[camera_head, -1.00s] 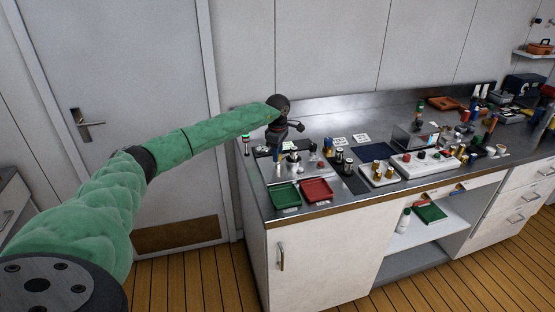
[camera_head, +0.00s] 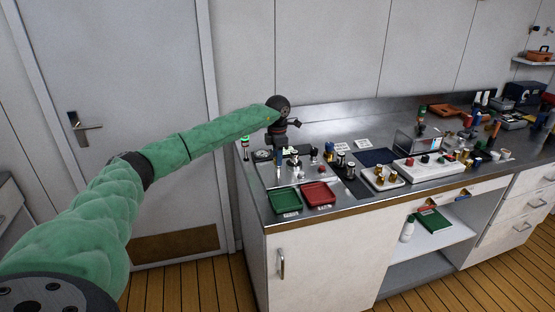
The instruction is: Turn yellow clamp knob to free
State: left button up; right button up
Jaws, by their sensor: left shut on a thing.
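My left arm reaches in from the left over the near-left end of the steel bench. Its dark wrist (camera_head: 279,106) is above the fill panel (camera_head: 318,174). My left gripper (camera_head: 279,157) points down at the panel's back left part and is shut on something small. What it holds is mostly hidden by the gripper and too small to make out. I cannot pick out the yellow clamp knob for certain. Small metal and dark fittings stand on the panel just right of the gripper. My right gripper is not in view.
A green tray (camera_head: 286,200) and a red tray (camera_head: 319,193) lie at the bench's front edge. A small indicator post (camera_head: 245,146) with a green top stands left of the panel. Brass and black fittings, a grey box and several bottles fill the bench to the right.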

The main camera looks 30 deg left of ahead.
pick_arm(q)
jog(key=shift+r, duration=0.1)
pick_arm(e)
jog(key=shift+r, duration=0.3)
pick_arm(q)
jog(key=o, duration=1)
jog(key=shift+c, duration=0.2)
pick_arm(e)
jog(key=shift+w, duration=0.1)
pick_arm(q)
jog(key=shift+w+r, duration=0.1)
jog(key=shift+r, duration=0.05)
jog(key=shift+r+b, duration=0.3)
notch_tip(320, 180, up, 5)
jog(key=shift+r+b, duration=0.2)
jog(key=shift+b, duration=0.65)
jog(key=shift+r, duration=0.7)
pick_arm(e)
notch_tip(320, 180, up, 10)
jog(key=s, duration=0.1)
